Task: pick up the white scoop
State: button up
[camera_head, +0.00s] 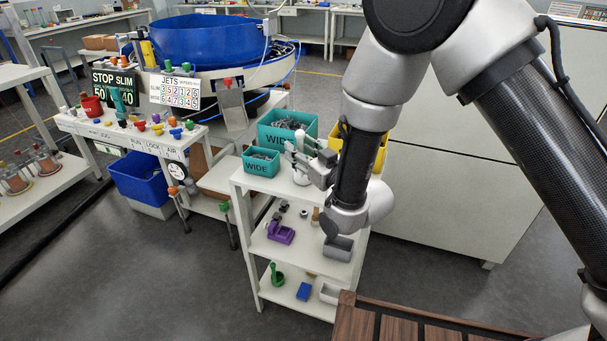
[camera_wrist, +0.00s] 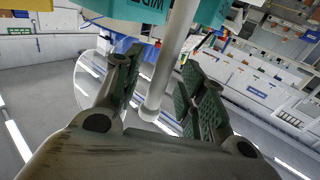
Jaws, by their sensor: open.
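A white rod with a rounded end, which looks like the handle of the white scoop (camera_wrist: 170,60), runs down from the top of the wrist view. It passes between the two green-padded fingers of my gripper (camera_wrist: 161,82), with space visible on both sides. In the head view my gripper (camera_head: 303,157) is over the top of the white shelf unit, beside the teal bins. A small whitish piece shows below it there, but I cannot tell whether it is the scoop. The scoop's bowl cannot be made out clearly.
A small teal WIDE bin (camera_head: 261,162) and a larger teal bin (camera_head: 287,129) with grey parts stand by my gripper. A yellow bin (camera_head: 381,155) is partly behind my arm. The white shelf unit (camera_head: 244,181) holds a purple item (camera_head: 281,233) lower down.

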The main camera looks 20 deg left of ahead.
jog(key=shift+w+a, duration=0.25)
jog(key=shift+a, duration=0.05)
grip_shut()
jog(key=shift+r, duration=0.1)
